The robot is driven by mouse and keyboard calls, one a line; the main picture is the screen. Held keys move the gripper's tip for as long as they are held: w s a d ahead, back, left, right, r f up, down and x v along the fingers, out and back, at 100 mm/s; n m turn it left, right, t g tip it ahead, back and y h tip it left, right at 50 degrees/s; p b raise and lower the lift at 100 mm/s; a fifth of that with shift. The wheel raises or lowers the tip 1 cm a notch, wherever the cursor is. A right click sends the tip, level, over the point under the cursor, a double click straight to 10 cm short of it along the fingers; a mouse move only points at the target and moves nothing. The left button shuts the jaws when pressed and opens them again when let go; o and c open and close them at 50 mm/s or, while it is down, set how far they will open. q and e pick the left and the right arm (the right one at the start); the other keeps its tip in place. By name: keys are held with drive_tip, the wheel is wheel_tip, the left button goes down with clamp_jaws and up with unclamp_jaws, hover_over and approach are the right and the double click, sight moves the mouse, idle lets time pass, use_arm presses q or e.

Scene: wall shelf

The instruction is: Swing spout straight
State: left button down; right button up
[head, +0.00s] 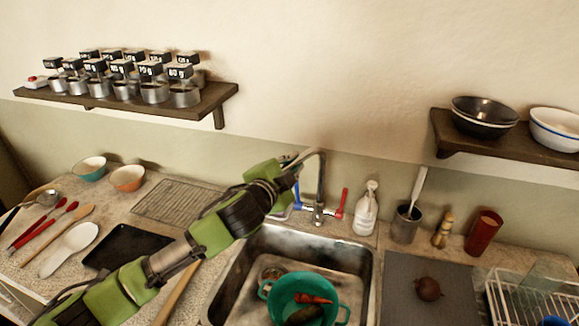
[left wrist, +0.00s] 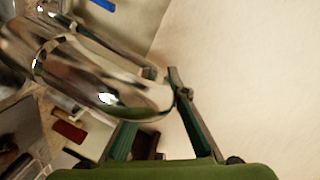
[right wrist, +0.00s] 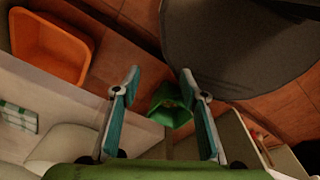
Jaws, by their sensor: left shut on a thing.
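The chrome faucet (head: 320,188) stands behind the sink, with a blue handle (head: 297,198) on its left and a red handle (head: 343,203) on its right. Its spout bends at the top toward the left, where my left gripper (head: 296,162) is. The left wrist view shows the shiny curved spout (left wrist: 105,85) large and close, its end at the fingers of my left gripper (left wrist: 162,82), which is shut on it. My right gripper (right wrist: 160,72) is open and empty, away from the faucet; it does not show in the head view.
The sink (head: 366,262) holds a green colander (head: 335,309) with vegetables. A white pump bottle (head: 366,210) and a utensil cup (head: 404,226) stand right of the faucet. Wall shelves (head: 218,98) hang above. A green bin (right wrist: 170,104) and an orange tub (right wrist: 48,48) show below my right gripper.

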use_arm(q)
drive_tip(key=shift+s+d+r+n+t+y+b, duration=0.15)
drive_tip(key=shift+s+d+n+y+b, duration=0.25)
drive_tip(key=shift+d+n+y, duration=0.55)
drive_tip(key=shift+s+d+f+n+t+y+b, duration=0.1)
drive_tip(key=shift+s+d+n+t+y+b, duration=0.25)
drive_tip(key=shift+d+n+y, duration=0.55)
drive_tip(key=shift+s+d+r+n+t+y+b, duration=0.1)
drive_tip(key=shift+s+d+n+y+b, duration=0.4)
drive_tip(key=shift+y, duration=0.75)
drive_tip(key=c, duration=2)
unclamp_jaws()
drive_tip(key=shift+o, duration=0.2)
drive_tip(key=shift+w+d+f, duration=0.15)
drive_tip(key=shift+w+f, duration=0.05)
drive_tip(key=shift+f, duration=0.05)
drive_tip(key=shift+s, duration=0.1)
